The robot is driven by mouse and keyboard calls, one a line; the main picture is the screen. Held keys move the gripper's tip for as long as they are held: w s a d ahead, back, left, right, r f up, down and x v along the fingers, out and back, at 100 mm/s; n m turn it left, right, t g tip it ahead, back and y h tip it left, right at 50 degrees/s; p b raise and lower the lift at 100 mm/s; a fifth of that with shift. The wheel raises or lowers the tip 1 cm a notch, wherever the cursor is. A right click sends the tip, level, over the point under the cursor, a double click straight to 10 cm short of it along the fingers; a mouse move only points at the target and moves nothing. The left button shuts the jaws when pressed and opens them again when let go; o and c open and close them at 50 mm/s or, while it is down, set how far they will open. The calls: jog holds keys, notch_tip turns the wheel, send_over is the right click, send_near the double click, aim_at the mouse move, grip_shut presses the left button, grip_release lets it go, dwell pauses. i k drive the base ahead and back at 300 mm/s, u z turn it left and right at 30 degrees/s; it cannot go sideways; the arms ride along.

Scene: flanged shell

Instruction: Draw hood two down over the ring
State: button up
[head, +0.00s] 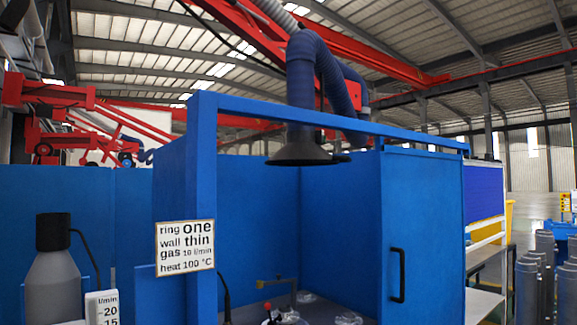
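A black extraction hood (303,152) hangs over the open top of a blue booth on a thick dark blue hose (303,75). Its wide mouth faces down, high above the booth's bench. A second dark blue hose (357,95) hangs behind it, its lower end partly hidden by the booth's top rail. I see no number on either, so I cannot tell which is hood two. No ring shows clearly; the bench is cut off by the lower picture edge. A white sign (185,248) reads "ring one, wall thin, gas 10 l/min, heat 100 °C". My gripper is not in view.
Blue booth walls (340,215) and a top rail (400,135) surround the bench. A panel at right bears a black handle (397,275). A red knob (267,307) and clear pieces (348,318) show low inside. A grey cylinder (52,285) and flow gauge (102,307) stand left; metal tubes (545,275) right.

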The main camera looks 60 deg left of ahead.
aim_at(302, 148)
jog(key=u, duration=0.8)
jog(key=i, duration=0.8)
jog(key=u, duration=0.7)
jog(key=k, duration=0.35)
jog(key=u, duration=0.95)
jog(key=i, duration=0.7)
jog(key=z, duration=0.15)
